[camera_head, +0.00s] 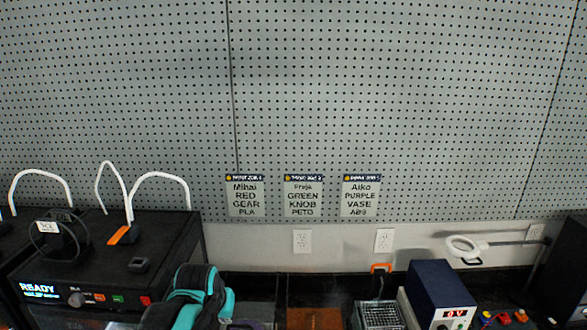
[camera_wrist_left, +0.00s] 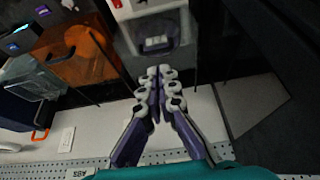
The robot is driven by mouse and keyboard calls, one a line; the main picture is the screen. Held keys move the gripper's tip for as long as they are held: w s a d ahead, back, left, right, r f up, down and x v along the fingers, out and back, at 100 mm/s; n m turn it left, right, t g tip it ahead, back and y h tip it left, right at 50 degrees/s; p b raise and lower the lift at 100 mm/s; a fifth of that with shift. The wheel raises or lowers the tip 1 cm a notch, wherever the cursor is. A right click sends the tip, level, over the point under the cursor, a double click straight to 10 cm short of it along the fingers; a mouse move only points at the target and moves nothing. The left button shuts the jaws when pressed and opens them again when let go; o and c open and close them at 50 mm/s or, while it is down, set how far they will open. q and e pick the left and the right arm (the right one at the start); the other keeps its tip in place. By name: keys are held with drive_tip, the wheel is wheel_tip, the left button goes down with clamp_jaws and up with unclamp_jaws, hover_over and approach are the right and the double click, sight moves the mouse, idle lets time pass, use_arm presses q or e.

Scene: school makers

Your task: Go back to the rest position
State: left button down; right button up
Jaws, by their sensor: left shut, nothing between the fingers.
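My left arm, teal and dark grey (camera_head: 195,295), comes up at the bottom edge of the head view, in front of the black printer. Its fingertips cannot be made out there. In the left wrist view my left gripper (camera_wrist_left: 158,75) has its purple and white fingers together at the tips, with nothing between them. My right gripper is not in view.
A black printer (camera_head: 170,232) with a lit READY panel stands at the left. Three job cards, one for a red gear (camera_head: 245,197), hang on the pegboard (camera_head: 400,90). A dark blue power supply (camera_head: 432,283) and a wire basket (camera_head: 381,315) stand at the lower right.

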use_arm(q)
drive_tip(key=s+f+t+b, duration=0.1)
drive_tip(key=s+f, duration=0.3)
drive_tip(key=s, duration=0.4)
drive_tip(key=s+f+t+b, duration=0.1)
drive_tip(key=s+f+b, duration=0.3)
drive_tip(key=s, duration=0.5)
drive_tip(key=shift+s+f+b, duration=0.3)
drive_tip(key=shift+f, duration=0.2)
drive_tip(key=shift+a, duration=0.1)
idle(0.4)
